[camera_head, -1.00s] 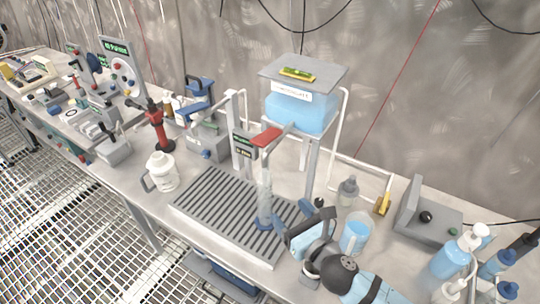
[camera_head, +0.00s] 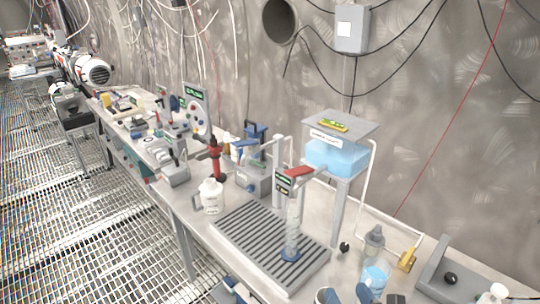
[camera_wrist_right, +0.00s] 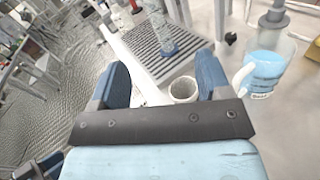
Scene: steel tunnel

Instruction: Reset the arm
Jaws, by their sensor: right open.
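My right gripper (camera_head: 345,296) shows at the bottom edge of the head view, with only its blue fingertips in the picture. In the right wrist view the right gripper (camera_wrist_right: 163,78) is open, its two blue fingers wide apart. Nothing is held between them. A white round cup (camera_wrist_right: 183,90) shows beyond the gap, near the right finger. My left gripper cannot be made out. A blue and grey part at the bottom of the head view, by the bench's front edge, is too cropped to identify.
The bench carries a slotted grey tray (camera_head: 262,247) with a clear column (camera_head: 292,228), a blue-filled tank (camera_head: 337,155) on a stand, a white jug (camera_head: 211,196) and a beaker of blue liquid (camera_head: 375,276). The beaker (camera_wrist_right: 268,72) is right of the gripper.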

